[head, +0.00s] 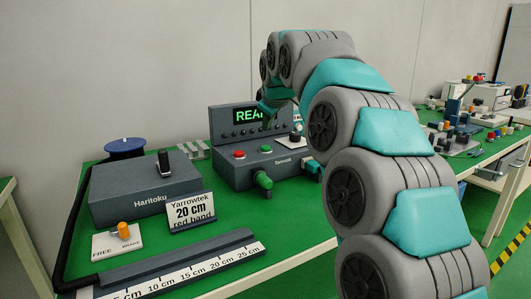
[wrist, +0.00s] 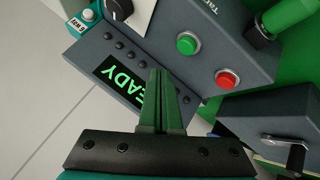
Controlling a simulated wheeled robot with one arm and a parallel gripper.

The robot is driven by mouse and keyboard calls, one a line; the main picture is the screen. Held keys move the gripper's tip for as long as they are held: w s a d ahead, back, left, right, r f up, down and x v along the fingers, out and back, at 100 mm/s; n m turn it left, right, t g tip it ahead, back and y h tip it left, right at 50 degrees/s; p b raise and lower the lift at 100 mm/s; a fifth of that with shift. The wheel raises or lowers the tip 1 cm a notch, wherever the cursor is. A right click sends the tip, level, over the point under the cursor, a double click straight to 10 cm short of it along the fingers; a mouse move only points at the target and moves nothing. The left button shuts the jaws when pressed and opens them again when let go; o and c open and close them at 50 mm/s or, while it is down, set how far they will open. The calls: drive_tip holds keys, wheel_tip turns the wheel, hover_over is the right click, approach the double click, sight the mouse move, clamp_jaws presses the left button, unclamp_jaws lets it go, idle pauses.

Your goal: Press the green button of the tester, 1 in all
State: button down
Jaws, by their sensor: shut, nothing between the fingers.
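The tester (head: 240,173) is a dark grey box with an upright panel on the green table. Its display (head: 249,115) is lit in green, partly hidden by my arm in the head view; the letters "EADY" show upside down in the wrist view. The green button (wrist: 188,43) sits on the tester's sloped top beside a red button (wrist: 227,79). In the head view the green button (head: 265,149) is right of the red one. My gripper (wrist: 160,75) is shut and empty, in front of the display and apart from the green button.
A green-handled lever (head: 263,180) stands at the tester's front. A grey Haritoku box (head: 146,190), a sign card (head: 191,211) and a ruler (head: 190,272) lie to the left. A dark knob (wrist: 120,9) sits near the tester's other end.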

sight(268, 148)
drive_tip(key=shift+f+b, duration=0.35)
drive_tip(key=shift+f, duration=1.15)
drive_tip(key=shift+f, duration=0.15)
idle(0.9)
drive_tip(key=shift+f, duration=0.25)
drive_tip(key=shift+f, duration=0.45)
idle(0.7)
drive_tip(key=shift+r, duration=0.1)
drive_tip(key=shift+r+p, duration=0.4)
drive_tip(key=shift+r, duration=0.4)
drive_tip(key=shift+r, duration=0.1)
drive_tip(key=shift+r+p, duration=1.25)
drive_tip(key=shift+r, duration=1.2)
